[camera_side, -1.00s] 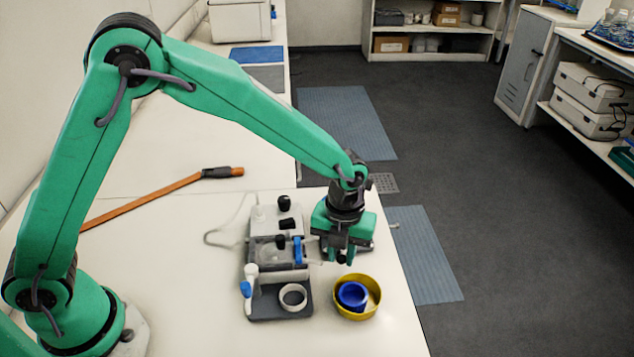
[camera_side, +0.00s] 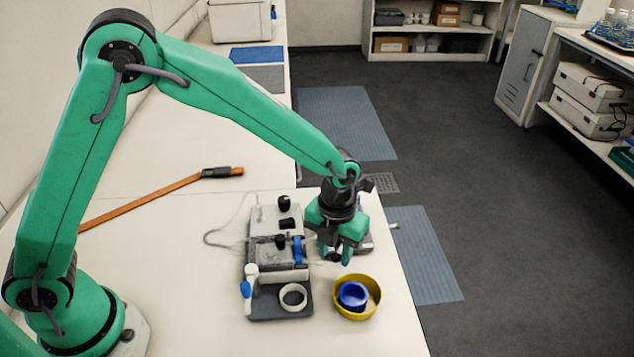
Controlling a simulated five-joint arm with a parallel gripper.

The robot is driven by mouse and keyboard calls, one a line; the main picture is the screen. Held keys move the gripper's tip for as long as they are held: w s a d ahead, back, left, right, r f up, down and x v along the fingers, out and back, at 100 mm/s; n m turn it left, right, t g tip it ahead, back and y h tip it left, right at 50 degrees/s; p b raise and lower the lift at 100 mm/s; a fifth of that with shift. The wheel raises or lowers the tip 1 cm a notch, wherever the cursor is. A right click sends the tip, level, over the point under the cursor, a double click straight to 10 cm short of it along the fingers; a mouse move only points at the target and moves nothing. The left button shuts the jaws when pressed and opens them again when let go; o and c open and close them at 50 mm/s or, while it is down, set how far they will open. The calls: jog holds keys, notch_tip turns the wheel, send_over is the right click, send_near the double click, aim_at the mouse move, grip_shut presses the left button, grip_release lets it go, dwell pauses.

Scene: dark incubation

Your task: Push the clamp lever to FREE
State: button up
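The small bench device (camera_side: 278,222) has a grey body with black knobs and a dark base plate. A blue upright piece (camera_side: 298,250) on its right side looks like the clamp lever. Its markings are too small to read, so I cannot tell its position. My gripper (camera_side: 335,256) points down just right of the device, beside the blue piece and apart from it as far as I can see. Its two green fingers look parted, with nothing seen held between them. The gripper partly hides a grey item (camera_side: 365,240) behind it.
A yellow bowl (camera_side: 373,309) holding a blue cup (camera_side: 352,296) stands in front of my gripper, near the table's right edge. A white ring (camera_side: 293,297) and a blue-and-white piece (camera_side: 247,285) sit at the device's front. An orange-brown bar (camera_side: 150,200) lies behind left.

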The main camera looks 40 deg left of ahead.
aim_at(335, 253)
jog(key=shift+r, duration=0.1)
jog(key=shift+r, duration=2.15)
